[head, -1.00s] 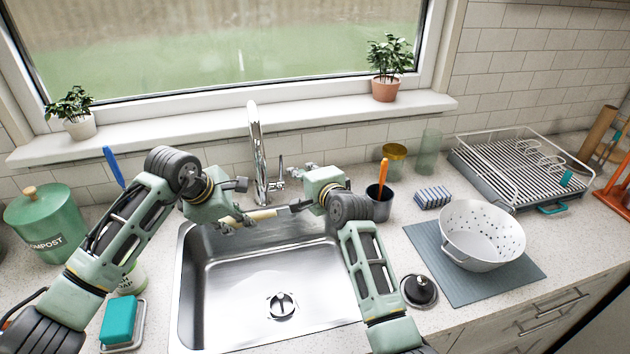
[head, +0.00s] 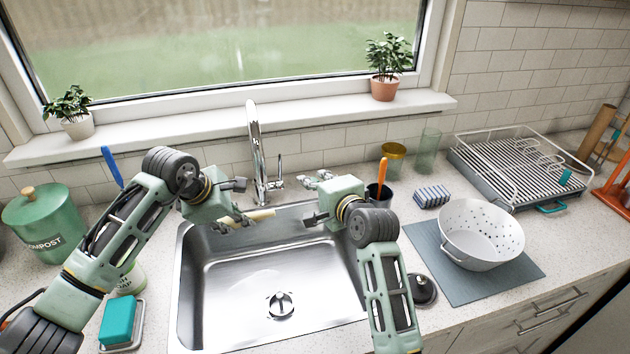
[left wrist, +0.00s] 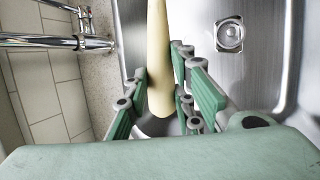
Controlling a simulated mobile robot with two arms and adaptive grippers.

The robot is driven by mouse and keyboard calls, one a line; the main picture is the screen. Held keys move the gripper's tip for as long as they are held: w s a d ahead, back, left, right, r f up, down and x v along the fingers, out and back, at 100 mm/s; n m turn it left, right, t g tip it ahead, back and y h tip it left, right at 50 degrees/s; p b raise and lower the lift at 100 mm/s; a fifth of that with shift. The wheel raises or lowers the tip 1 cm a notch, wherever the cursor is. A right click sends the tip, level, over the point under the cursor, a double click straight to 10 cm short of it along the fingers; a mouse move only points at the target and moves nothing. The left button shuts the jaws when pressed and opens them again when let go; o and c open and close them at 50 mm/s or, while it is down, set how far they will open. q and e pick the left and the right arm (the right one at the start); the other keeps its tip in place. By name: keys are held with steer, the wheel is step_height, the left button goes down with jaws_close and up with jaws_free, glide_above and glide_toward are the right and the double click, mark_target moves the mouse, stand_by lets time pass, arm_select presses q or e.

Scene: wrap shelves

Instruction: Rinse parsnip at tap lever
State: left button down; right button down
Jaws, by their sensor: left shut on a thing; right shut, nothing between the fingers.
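The pale, cream-coloured parsnip (head: 262,214) is held level over the back of the steel sink (head: 196,318), in front of the tap (head: 257,150). My left gripper (head: 236,221) is shut on its near end. In the left wrist view the parsnip (left wrist: 159,50) runs up between the green fingers of my left gripper (left wrist: 162,82). The tap lever (head: 279,170) stands at the right of the tap's body, and nothing touches it. My right gripper (head: 312,219) is shut and empty over the sink's back right, apart from parsnip and lever. I see no water stream.
A dark cup with an orange-handled tool (head: 382,170), a striped sponge (head: 432,196) and a white colander (head: 483,240) on a grey mat stand right of the sink. A green compost bin (head: 48,225) and a teal soap block (head: 118,318) are left. The sink bowl is clear.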

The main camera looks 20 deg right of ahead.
arm_select(q)
steer(key=s+a, duration=0.5)
steer(key=shift+s+a, duration=0.2)
steer(key=shift+s, duration=0.2)
steer(key=shift+r+p, duration=0.1)
steer(key=shift+p, duration=0.2)
stand_by(1.1)
steer(key=s+a+r+p, duration=0.1)
steer(key=s+a+r, duration=0.2)
steer(key=r, duration=0.1)
steer(key=shift+s+a, duration=0.2)
steer(key=shift+s, duration=0.15)
stand_by(1.2)
